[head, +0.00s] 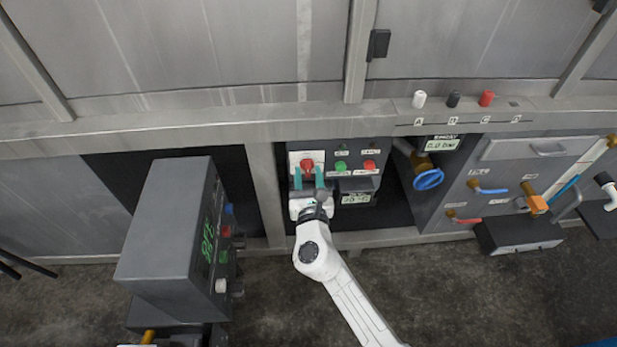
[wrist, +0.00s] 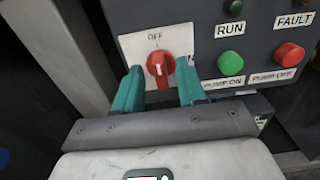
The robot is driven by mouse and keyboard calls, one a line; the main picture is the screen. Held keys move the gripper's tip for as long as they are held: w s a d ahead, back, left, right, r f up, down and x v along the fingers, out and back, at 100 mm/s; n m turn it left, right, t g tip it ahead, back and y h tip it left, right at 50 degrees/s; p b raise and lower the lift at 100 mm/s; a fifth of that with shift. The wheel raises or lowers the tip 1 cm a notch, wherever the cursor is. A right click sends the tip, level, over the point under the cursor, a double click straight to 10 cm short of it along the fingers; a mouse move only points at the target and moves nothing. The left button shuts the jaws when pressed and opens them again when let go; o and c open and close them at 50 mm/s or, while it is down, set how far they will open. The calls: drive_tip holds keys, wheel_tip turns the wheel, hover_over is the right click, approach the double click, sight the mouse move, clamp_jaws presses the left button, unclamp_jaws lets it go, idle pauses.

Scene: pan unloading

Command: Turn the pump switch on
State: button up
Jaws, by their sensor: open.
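The pump control box (head: 350,154) is in the middle of the head view, set in a dark bay of the frame. It carries a red rotary switch (wrist: 160,69) on a white plate marked OFF at the top; the switch also shows in the head view (head: 307,165). In the head view my gripper (head: 309,177) is at the box's left side.
Right of the switch are a green PUMP ON button (wrist: 231,64) and a red PUMP OFF button (wrist: 289,55). A dark box with a green display (head: 165,225) stands front left. A blue-handled valve (head: 429,179) is on the right. A frame post (head: 267,190) stands left of the switch.

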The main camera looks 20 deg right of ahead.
clamp_jaws()
idle(0.4)
drive_tip(key=shift+m+b, duration=0.3)
drive_tip(key=shift+b, duration=0.1)
drive_tip(key=m+b, duration=0.2)
drive_tip(key=shift+d+f+m+b, duration=0.1)
drive_tip(key=shift+f+m+b, duration=0.1)
drive_tip(key=shift+m+b, duration=0.2)
drive_tip(key=m+b, duration=0.4)
drive_tip(key=m, duration=0.1)
drive_tip(key=shift+m, duration=0.3)
drive_tip(key=shift+d+m+b, duration=0.15)
drive_tip(key=shift+m+b, duration=3.35)
drive_tip(key=shift+m, duration=1)
